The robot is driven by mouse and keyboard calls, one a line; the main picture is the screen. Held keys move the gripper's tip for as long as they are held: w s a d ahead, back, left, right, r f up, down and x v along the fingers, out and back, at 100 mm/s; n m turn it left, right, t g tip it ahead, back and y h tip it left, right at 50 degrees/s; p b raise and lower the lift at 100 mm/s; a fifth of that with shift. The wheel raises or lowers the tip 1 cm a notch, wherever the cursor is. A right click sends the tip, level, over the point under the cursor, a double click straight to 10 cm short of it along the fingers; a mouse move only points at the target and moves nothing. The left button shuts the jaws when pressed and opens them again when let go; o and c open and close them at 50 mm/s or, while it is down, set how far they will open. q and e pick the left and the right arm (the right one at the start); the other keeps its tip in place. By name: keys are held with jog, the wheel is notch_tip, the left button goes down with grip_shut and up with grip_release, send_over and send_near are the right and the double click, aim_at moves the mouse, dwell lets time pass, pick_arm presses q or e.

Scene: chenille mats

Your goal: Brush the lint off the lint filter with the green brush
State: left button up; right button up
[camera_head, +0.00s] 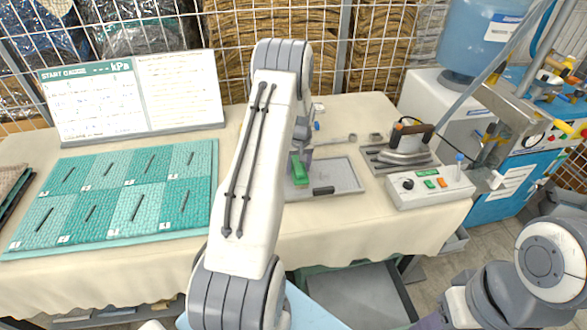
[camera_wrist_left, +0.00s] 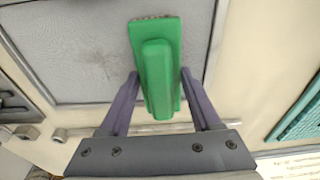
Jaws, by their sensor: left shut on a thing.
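The green brush (camera_head: 299,169) is in the head view, over the left part of the grey lint filter (camera_head: 339,173). My left gripper (camera_head: 304,156) is shut on the brush, partly hidden by my own arm. In the left wrist view the fingers (camera_wrist_left: 160,78) stand on both sides of the green brush (camera_wrist_left: 157,62), with brown bristles at its far end. The framed filter mesh (camera_wrist_left: 75,50) lies beneath, mottled grey; I cannot make out separate lint. Whether the bristles touch the mesh is unclear. My right arm shows at the lower right, but its gripper is not visible.
An iron (camera_head: 405,145) rests on a plate right of the filter, behind a control box (camera_head: 430,186). A teal mat (camera_head: 120,195) with dark strips lies at left, before a white board (camera_head: 135,95). The cloth (camera_head: 330,222) in front of the filter is clear.

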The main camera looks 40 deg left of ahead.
pick_arm(q)
jog(key=shift+w+d+f+b, duration=0.1)
jog(key=shift+w+d+b, duration=0.15)
jog(key=shift+w+d, duration=0.95)
jog(key=shift+w+d+f+b, duration=0.1)
jog(key=shift+w+d+b, duration=0.1)
jog(key=shift+w+d, duration=1)
jog(key=shift+w+d+r, duration=0.1)
jog(key=shift+w+d, duration=0.35)
jog(key=shift+w, duration=0.25)
jog(key=shift+w+d+r, duration=0.1)
jog(key=shift+w+d, duration=0.35)
jog(key=shift+w, duration=0.25)
jog(key=shift+w+d+r, duration=0.1)
jog(key=shift+w+d, duration=0.35)
jog(key=shift+w, duration=0.25)
notch_tip(320, 180, up, 6)
jog(key=p, duration=0.3)
notch_tip(320, 180, up, 3)
jog(key=shift+p, duration=1.1)
